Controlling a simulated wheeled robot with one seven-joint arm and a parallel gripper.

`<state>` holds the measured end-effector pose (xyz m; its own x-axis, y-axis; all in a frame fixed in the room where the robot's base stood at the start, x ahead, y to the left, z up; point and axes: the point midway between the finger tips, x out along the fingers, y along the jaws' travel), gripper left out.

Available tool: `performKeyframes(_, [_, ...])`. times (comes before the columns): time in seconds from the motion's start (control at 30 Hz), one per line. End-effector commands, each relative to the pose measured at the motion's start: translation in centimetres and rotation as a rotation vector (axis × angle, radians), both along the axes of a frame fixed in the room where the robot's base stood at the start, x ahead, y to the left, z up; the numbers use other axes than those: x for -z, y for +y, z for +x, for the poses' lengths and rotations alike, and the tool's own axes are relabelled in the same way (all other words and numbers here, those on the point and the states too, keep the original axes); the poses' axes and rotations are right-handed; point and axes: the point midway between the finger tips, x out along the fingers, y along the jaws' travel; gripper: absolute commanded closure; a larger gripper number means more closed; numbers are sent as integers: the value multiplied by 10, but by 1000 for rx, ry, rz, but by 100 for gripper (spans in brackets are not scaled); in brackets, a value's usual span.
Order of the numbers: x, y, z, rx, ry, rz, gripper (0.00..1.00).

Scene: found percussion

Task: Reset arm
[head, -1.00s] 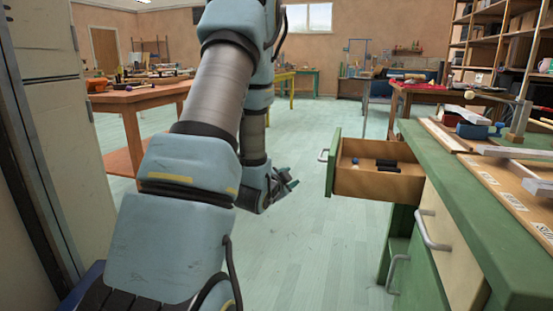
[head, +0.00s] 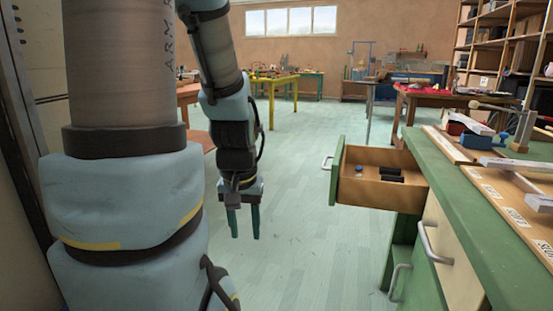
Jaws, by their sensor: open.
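My gripper (head: 243,222) hangs from my arm left of the open drawer, over the clear floor. Its two teal fingers point down, apart, with nothing between them. My arm fills the left side of the head view and hides part of the room behind it.
A green workbench (head: 440,165) runs along the right, its upper drawer (head: 377,192) pulled out toward my gripper. Dark blocks (head: 391,175) and a small blue thing (head: 359,169) lie in the drawer. The pale green floor (head: 300,245) is free between arm and bench. A tall cabinet stands at far left.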

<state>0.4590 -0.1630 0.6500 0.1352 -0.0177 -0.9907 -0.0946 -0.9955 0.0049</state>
Motion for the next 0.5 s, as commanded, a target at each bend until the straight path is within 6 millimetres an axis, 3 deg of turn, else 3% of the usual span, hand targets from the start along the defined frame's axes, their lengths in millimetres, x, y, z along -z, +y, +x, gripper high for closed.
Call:
performKeyframes(0.03, [-22, 0, 0, 1, 0, 0, 55])
performKeyframes(0.27, [-78, 0, 1, 4, -1, 0, 55])
performKeyframes(0.5, [-155, 0, 1, 5, -2, 1, 55])
